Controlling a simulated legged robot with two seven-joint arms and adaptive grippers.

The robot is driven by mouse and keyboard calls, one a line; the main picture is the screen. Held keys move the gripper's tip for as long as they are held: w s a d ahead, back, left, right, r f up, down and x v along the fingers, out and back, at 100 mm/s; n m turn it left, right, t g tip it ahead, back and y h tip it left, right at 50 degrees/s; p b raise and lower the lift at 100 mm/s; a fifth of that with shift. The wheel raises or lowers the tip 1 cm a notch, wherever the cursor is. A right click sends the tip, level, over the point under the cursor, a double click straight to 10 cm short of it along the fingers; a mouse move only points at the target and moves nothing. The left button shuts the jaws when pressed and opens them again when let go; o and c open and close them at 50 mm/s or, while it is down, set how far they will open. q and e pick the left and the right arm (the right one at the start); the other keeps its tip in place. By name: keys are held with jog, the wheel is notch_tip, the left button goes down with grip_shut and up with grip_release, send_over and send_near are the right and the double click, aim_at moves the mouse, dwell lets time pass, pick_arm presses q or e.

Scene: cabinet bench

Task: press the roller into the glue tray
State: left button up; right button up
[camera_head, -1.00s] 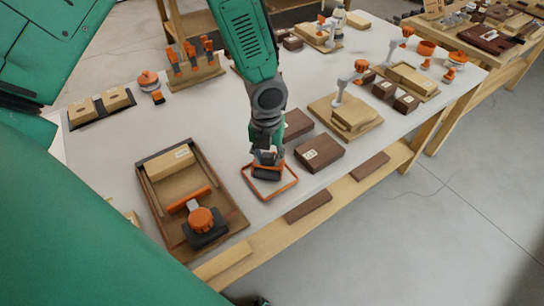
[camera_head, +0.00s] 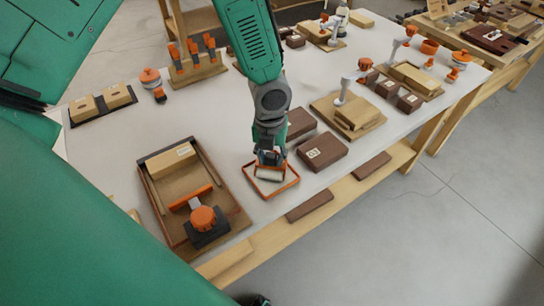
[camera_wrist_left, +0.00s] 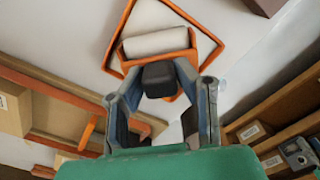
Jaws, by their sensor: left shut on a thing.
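The roller (camera_head: 267,173) has a pale cylinder in an orange frame. My left gripper (camera_head: 269,153) is shut on its dark handle and points down. The glue tray (camera_head: 284,189) is a shallow square with a thin orange rim, lying near the bench's front edge. The roller sits within the rim's outline in the head view. In the left wrist view the pale roller (camera_wrist_left: 156,43) lies across the tray (camera_wrist_left: 201,25), with the handle between the fingers. I cannot tell whether it touches the tray floor. My right gripper is not in view.
A wooden tray (camera_head: 240,219) with an orange-knobbed tool (camera_head: 204,219) stands to the left. Dark brown blocks (camera_head: 322,151) lie close on the right, and a wooden board with a block (camera_head: 357,115) is beyond. The bench surface (camera_head: 213,125) between the left tray and the arm is clear.

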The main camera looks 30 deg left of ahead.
aim_at(272, 156)
pick_arm(q)
jog(key=shift+s+d, duration=0.15)
jog(key=shift+d, duration=0.15)
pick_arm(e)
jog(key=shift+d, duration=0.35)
pick_arm(q)
jog(key=shift+a, duration=0.15)
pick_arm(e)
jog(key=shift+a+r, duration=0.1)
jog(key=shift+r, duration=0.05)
pick_arm(q)
jog(key=shift+f+p, duration=0.15)
jog(key=shift+p, duration=0.15)
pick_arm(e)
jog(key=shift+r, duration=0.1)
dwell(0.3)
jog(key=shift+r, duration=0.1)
pick_arm(q)
jog(key=shift+r+p, duration=0.95)
jog(key=shift+p, duration=0.1)
notch_tip(272, 156, up, 5)
jog(key=p, duration=0.5)
jog(key=shift+r, duration=0.2)
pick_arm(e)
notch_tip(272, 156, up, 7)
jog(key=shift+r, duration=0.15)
pick_arm(q)
jog(key=shift+f, duration=0.1)
